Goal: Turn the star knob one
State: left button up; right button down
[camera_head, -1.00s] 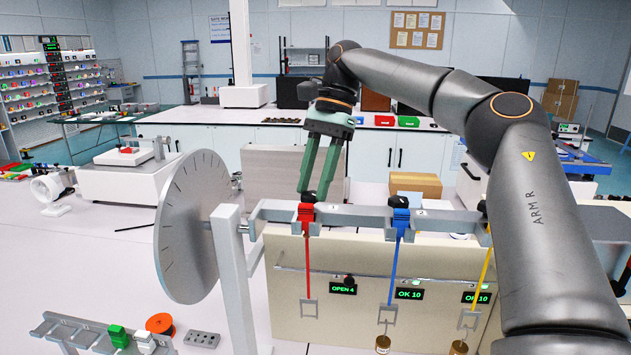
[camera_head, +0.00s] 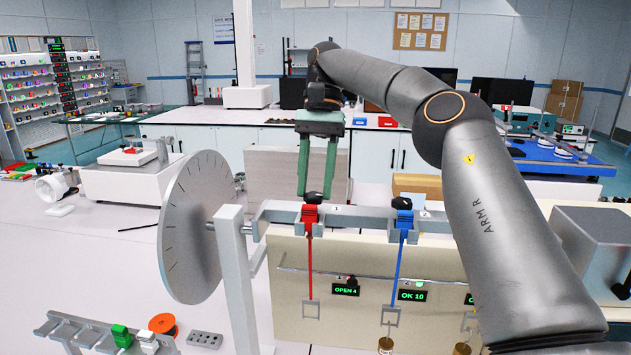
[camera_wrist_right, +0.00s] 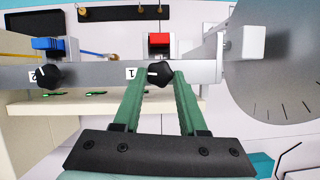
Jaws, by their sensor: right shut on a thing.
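Star knob one (camera_head: 314,198) is a small black knob on top of the grey rail, just above the red clip (camera_head: 309,216) with its red strip. In the right wrist view the knob (camera_wrist_right: 160,74) sits beside a label "1". My right gripper (camera_head: 315,190) points down over the rail, its two green fingers on either side of the knob and shut on it. In the wrist view the fingertips (camera_wrist_right: 158,80) flank the knob; exact contact is hard to see. My left gripper is not in view.
A second black knob (camera_wrist_right: 48,76), labelled 2, and a blue clip (camera_head: 404,218) are further along the rail. A large grey disc (camera_head: 190,230) stands left of the rail.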

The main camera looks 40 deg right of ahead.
jog(key=c, duration=0.7)
grip_release()
jog(key=shift+c, duration=0.2)
